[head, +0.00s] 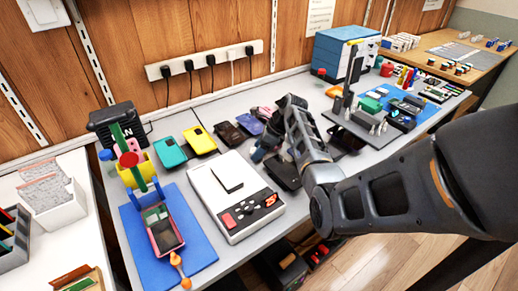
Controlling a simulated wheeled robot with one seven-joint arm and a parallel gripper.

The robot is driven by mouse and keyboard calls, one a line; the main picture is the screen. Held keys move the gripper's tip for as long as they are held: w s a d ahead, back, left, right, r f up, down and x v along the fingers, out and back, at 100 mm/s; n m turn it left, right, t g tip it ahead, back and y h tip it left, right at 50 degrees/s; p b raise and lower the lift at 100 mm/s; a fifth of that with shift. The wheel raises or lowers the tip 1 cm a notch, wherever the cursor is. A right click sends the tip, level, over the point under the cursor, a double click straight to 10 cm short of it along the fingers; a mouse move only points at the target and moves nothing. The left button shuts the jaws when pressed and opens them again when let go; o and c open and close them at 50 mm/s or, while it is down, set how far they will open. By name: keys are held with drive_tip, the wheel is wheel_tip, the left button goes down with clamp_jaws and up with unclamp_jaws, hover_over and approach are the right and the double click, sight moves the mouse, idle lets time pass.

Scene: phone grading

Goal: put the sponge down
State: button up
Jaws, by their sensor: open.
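My arm reaches in from the right, over the grey workbench (108,188). My gripper (259,153) points down near the bench top, just right of the white device with a dark screen (218,200). It is open; its fingertips are small and dark here, and I cannot make out anything between them. I cannot pick out the sponge with certainty; it may be hidden behind my gripper and wrist.
Teal (170,153), yellow (200,140), brown and purple phone cases lie in a row behind the white device. A blue mat (190,245) with a colourful stand and a phone is at the left. A dark raised platform (362,128) stands right of my arm.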

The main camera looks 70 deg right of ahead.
drive_tip(key=v, duration=1.2)
drive_tip(key=shift+s+r, duration=0.1)
